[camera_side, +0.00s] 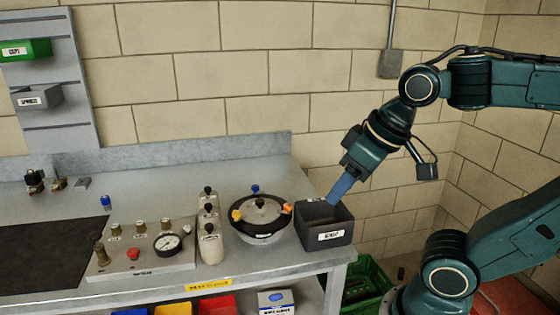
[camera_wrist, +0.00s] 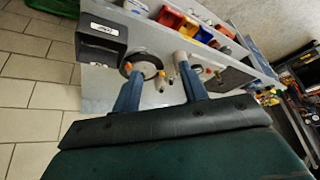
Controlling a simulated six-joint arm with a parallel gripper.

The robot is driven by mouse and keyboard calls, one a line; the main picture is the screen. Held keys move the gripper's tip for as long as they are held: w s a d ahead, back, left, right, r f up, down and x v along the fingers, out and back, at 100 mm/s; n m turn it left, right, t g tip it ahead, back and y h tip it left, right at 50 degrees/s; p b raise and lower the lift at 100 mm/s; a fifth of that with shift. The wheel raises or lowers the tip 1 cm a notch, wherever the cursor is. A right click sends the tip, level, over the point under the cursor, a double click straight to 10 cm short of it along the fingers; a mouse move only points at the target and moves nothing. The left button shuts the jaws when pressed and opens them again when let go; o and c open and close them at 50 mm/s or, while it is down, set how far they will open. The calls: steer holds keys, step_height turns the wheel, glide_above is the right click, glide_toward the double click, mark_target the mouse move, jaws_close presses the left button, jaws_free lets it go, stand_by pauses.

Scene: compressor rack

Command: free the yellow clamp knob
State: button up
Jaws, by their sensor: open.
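A round dark-rimmed vessel (camera_side: 262,232) with a pale metal lid stands on the bench. A yellow-orange clamp knob (camera_side: 237,215) sits on its left rim, a blue knob (camera_side: 255,189) at the back and an orange knob (camera_side: 287,207) at the right. My gripper (camera_side: 336,197) is right of the vessel, above a dark grey bin, apart from every knob. In the wrist view my gripper (camera_wrist: 158,84) shows its two blue fingers apart with nothing held. The vessel (camera_wrist: 146,67) shows beyond them, partly hidden; its knobs are too small to tell apart surely.
The dark bin (camera_side: 325,236) stands close to the vessel's right. Pale bottles with black knobs (camera_side: 209,245) stand close to its left, beside a panel with a gauge (camera_side: 140,262). A dark mat (camera_side: 45,255) lies further left. The bench behind the vessel is clear.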

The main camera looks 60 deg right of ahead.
steer(key=w+r+m+g, duration=0.2)
steer(key=w+r+m, duration=0.1)
steer(key=w, duration=0.5)
steer(key=m+g, duration=0.3)
steer(key=m, duration=0.7)
glide_above(236, 212)
step_height(236, 212, down, 7)
steer(key=shift+r, duration=0.1)
step_height(236, 212, down, 14)
steer(key=shift+r, duration=0.1)
jaws_close()
